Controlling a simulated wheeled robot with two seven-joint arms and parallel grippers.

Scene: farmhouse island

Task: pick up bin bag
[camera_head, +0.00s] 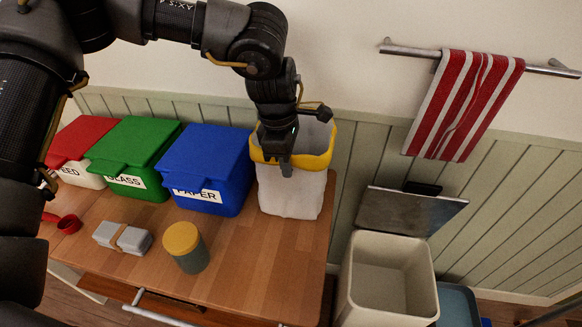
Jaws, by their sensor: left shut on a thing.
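The bin bag (291,193) is a whitish, open-topped bag with a yellow band around its rim. It stands upright at the right end of the wooden counter, beside the blue bin. My left gripper (286,170) reaches down from above and is shut on the near side of the yellow rim. The gripper hides part of the rim and the bag's opening. My right gripper does not show.
Blue PAPER (210,165), green GLASS (135,155) and red-lidded (82,139) bins stand left along the wall. A yellow-lidded jar (187,248), a grey bundle (122,238) and a red scoop (69,224) lie nearer. An open, empty cream bin (352,292) stands right of the counter.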

